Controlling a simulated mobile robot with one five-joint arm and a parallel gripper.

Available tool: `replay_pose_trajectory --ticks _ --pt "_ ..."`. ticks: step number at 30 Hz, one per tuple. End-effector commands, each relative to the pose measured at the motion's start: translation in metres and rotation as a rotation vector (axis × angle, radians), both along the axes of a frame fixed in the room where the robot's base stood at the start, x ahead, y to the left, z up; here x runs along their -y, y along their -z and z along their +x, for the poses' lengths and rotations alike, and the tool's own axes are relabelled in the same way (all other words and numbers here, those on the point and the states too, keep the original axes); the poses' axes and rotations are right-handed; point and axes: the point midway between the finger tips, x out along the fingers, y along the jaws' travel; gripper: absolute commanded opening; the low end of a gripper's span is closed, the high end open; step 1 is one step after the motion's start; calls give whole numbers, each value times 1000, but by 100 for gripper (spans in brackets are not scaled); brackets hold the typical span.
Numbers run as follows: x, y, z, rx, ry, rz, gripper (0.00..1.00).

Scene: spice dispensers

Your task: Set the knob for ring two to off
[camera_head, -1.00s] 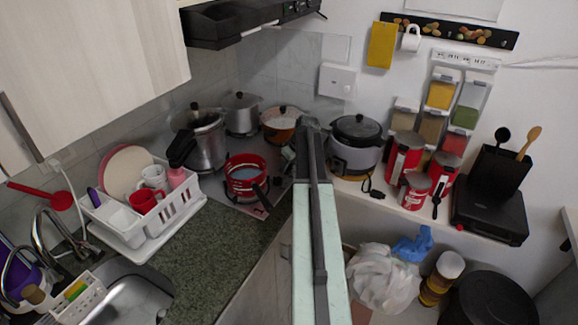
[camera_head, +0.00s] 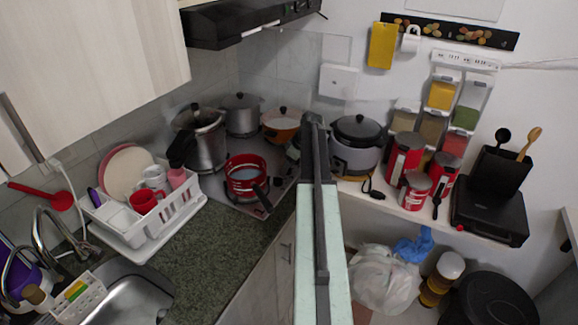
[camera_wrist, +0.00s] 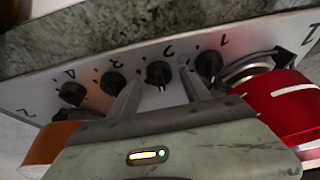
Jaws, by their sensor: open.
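In the wrist view, a tilted white stove panel (camera_wrist: 120,55) carries a row of black knobs with printed numbers. The knob for ring two (camera_wrist: 158,73) sits between the two fingers of my gripper (camera_wrist: 159,80). My gripper is open, one finger on each side of this knob; whether either finger touches it I cannot tell. Knob one (camera_wrist: 208,64) is just right of the right finger. Knob three (camera_wrist: 113,83) is left of the left finger, and knob four (camera_wrist: 72,93) is farther left. The head view does not show the gripper's fingertips clearly.
A red pot (camera_head: 240,170) stands at the front of the stove, with an orange pot (camera_head: 282,126) behind. A red surface (camera_wrist: 285,105) lies close to my gripper's right in the wrist view. Speckled stone (camera_wrist: 80,30) borders the panel.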

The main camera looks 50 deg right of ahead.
Motion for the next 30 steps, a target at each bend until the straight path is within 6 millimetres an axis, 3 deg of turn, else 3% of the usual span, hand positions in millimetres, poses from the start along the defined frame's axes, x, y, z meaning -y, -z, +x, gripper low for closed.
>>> replay_pose_trajectory --ticks 5,15,30 --pt "1 -16 -5 0 1 0 56" --pt "7 -72 -24 0 0 0 56" --pt "9 -71 -27 0 0 0 56"
